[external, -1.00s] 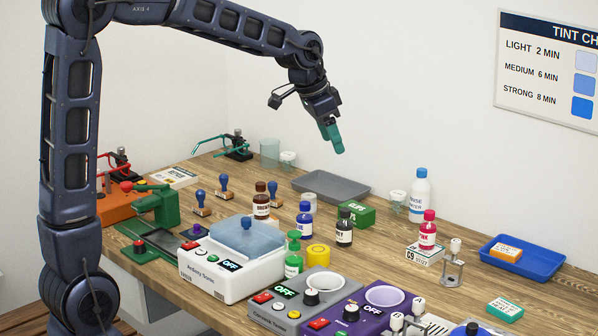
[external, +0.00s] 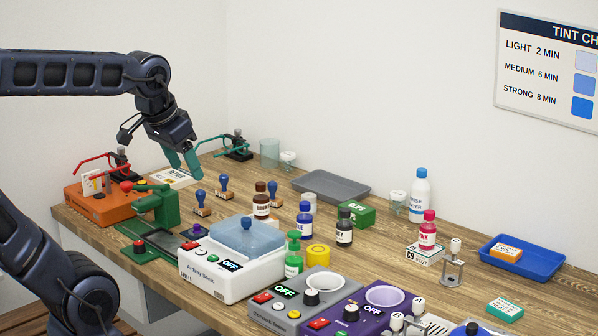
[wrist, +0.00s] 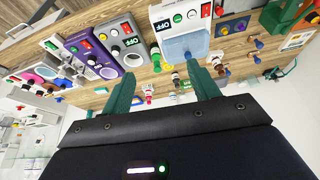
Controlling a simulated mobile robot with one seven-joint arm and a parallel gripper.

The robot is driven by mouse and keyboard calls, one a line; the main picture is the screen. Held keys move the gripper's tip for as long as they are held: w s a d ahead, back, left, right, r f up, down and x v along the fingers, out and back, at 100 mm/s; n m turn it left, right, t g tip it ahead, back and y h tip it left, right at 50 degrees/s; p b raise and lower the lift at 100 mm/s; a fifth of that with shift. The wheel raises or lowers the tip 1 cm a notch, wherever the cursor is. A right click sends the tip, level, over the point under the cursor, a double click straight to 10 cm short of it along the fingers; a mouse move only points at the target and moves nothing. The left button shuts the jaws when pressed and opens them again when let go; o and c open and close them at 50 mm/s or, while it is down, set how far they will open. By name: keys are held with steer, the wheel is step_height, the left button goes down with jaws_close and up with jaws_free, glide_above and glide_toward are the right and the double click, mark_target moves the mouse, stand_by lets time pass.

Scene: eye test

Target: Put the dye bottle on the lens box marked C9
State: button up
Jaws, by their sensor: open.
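A pink-labelled dye bottle (external: 428,231) with a red cap stands upright on the white lens box marked C9 (external: 424,255), at the right of the bench in the external view. My gripper (external: 187,163) is open and empty, high over the left back of the bench, well away from that bottle and box. Its two teal fingers are spread apart in the wrist view (wrist: 164,88). Other bottles stand mid-bench: brown (external: 261,201), blue (external: 305,222), grey (external: 344,228) and green (external: 293,257).
A white machine with a blue lid (external: 232,272), a grey one (external: 286,310) and a purple one (external: 378,312) line the front. A blue tray (external: 545,270) lies right, a grey tray (external: 331,187) at the back. Stamps (external: 223,190) stand left. Bare wood lies right of centre.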

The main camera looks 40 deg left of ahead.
steer(key=shift+n, duration=0.3)
steer(key=s, duration=0.1)
steer(key=s+f, duration=0.1)
steer(key=s, duration=0.1)
steer(key=shift+s+a+f, duration=0.35)
steer(key=shift+a, duration=0.05)
